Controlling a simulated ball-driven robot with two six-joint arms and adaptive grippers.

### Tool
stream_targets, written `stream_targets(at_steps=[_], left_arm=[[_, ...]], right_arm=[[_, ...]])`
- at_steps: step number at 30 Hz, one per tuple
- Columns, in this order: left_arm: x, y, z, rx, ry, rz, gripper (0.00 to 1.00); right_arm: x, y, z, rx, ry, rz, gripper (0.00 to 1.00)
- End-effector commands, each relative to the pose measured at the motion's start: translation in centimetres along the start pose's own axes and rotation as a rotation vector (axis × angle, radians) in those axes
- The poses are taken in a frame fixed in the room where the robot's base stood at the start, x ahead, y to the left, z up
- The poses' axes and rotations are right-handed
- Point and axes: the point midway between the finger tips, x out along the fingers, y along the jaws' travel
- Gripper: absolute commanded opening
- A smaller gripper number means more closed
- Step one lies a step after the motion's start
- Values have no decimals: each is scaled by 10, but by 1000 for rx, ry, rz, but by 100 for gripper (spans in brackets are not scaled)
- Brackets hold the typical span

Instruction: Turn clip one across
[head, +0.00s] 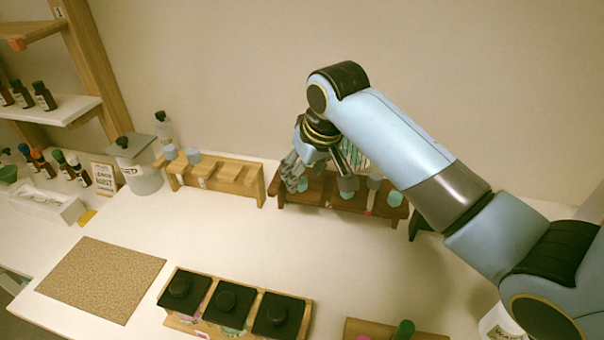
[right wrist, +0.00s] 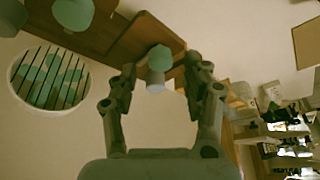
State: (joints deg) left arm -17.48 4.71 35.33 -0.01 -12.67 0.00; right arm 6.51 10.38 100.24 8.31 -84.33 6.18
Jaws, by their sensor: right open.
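A dark wooden rack (head: 328,201) at the back right holds several small pieces with teal and grey parts. My right gripper (head: 320,181) points down over its left part and hides some of it. In the right wrist view the open fingers (right wrist: 162,80) stand on either side of a small piece with a teal head and a pale grey end (right wrist: 157,68); no clear contact shows. I cannot tell which piece is clip one. My left gripper is not in view.
A light wooden rack (head: 222,180) with two blue-grey pieces (head: 193,155) stands left of the dark rack. A black-lidded box row (head: 228,303) is at the front, a cork mat (head: 100,280) at the left. White table between is clear. A round slatted dish (right wrist: 48,78) lies behind the dark rack.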

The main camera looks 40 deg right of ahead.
Motion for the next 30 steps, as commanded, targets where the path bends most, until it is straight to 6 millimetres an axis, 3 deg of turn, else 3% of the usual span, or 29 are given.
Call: stream_targets(at_steps=[6, 15, 26, 30], left_arm=[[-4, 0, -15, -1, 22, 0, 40], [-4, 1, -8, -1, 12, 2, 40], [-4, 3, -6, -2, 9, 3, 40], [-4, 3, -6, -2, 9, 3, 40]], right_arm=[[20, 0, -1, 0, 1, 0, 49], [22, 0, -1, 0, 2, 0, 48], [22, 0, -1, 0, 1, 0, 1], [22, 0, 0, -1, 1, -1, 0]])
